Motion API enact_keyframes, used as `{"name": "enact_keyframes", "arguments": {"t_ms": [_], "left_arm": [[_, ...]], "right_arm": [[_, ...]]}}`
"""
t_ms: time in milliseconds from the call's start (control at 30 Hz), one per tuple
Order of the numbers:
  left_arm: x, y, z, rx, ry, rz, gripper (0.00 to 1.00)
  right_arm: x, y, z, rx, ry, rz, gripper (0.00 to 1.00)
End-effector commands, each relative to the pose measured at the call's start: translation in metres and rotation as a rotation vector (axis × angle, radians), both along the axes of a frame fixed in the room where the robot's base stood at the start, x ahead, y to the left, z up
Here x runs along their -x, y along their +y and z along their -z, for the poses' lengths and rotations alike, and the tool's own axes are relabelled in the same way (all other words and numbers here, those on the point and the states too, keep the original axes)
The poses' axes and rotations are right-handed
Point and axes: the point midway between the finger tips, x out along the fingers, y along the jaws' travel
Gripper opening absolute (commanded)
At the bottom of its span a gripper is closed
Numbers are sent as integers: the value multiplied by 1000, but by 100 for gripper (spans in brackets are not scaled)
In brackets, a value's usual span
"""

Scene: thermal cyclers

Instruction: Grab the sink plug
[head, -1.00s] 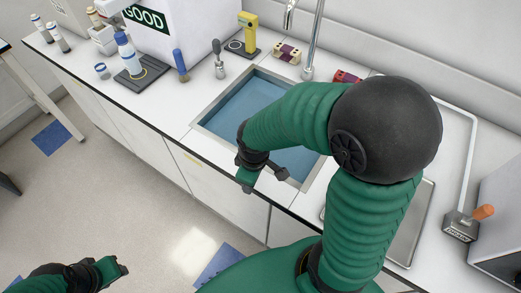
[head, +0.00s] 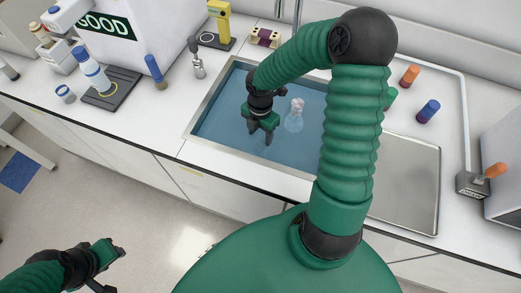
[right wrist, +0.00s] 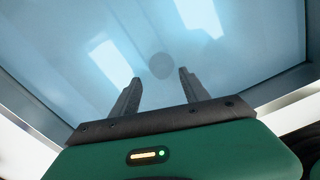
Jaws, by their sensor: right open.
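The sink (head: 213,104) is filled with blue water. In the right wrist view a blurred, dark grey round spot (right wrist: 161,66) shows through the water. It looks like the plug or drain, but I cannot tell which. My right gripper (head: 259,138) is over the left part of the sink, pointing down. In the right wrist view its two fingers (right wrist: 156,88) are apart with nothing between them, and the round spot appears just beyond their tips. My left gripper (head: 117,258) is low at the left, over the floor, away from the counter; its jaw state is unclear.
A clear flask-like vessel (head: 294,118) with a pale top is in the sink, right of my right gripper. The faucet (head: 297,12) stands behind. Bottles and a blue-capped tube (head: 155,71) stand left on the counter. A metal tray (head: 405,185) lies to the right.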

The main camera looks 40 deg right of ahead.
Motion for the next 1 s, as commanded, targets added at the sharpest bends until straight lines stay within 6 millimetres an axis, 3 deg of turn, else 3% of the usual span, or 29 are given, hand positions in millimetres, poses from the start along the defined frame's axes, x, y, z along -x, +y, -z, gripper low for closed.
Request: {"name": "enact_keyframes", "arguments": {"t_ms": [367,633,1000], "left_arm": [[0,0,18,0,-1,0,36],[0,0,18,0,-1,0,36],[0,0,18,0,-1,0,36]], "right_arm": [[4,1,57,-1,1,0,53],[4,0,61,1,-1,2,53],[4,0,61,1,0,2,6]]}}
